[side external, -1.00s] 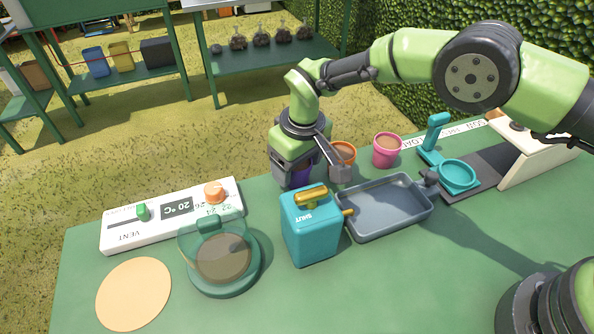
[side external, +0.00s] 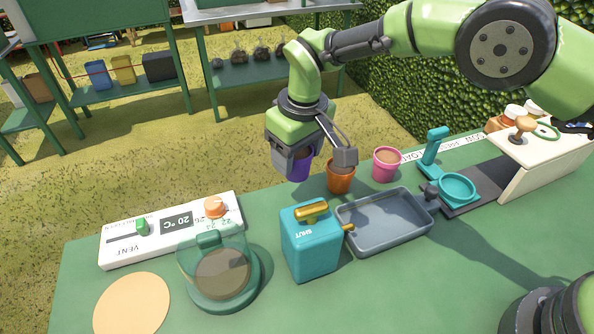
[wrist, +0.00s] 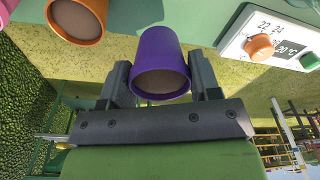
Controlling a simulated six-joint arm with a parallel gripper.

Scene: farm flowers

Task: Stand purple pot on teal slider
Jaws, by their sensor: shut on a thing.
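The purple pot (side external: 299,168) is between the jaws of my gripper (side external: 312,160), held above the back edge of the green table. In the wrist view the purple pot (wrist: 160,60) sits between the two dark fingers, and my gripper (wrist: 161,78) is shut on it. The arm partly hides the pot in the side view. The teal slider (side external: 457,188), a round teal holder, sits on a dark track (side external: 490,172) at the right, well away from my gripper. A teal upright handle (side external: 433,150) stands behind it.
An orange pot (side external: 341,180) and a pink pot (side external: 386,164) stand close to the right of my gripper. A grey tray (side external: 385,222) and a teal watering box (side external: 311,245) lie in front. A clear dome (side external: 220,262) and a vent panel (side external: 170,222) are at left.

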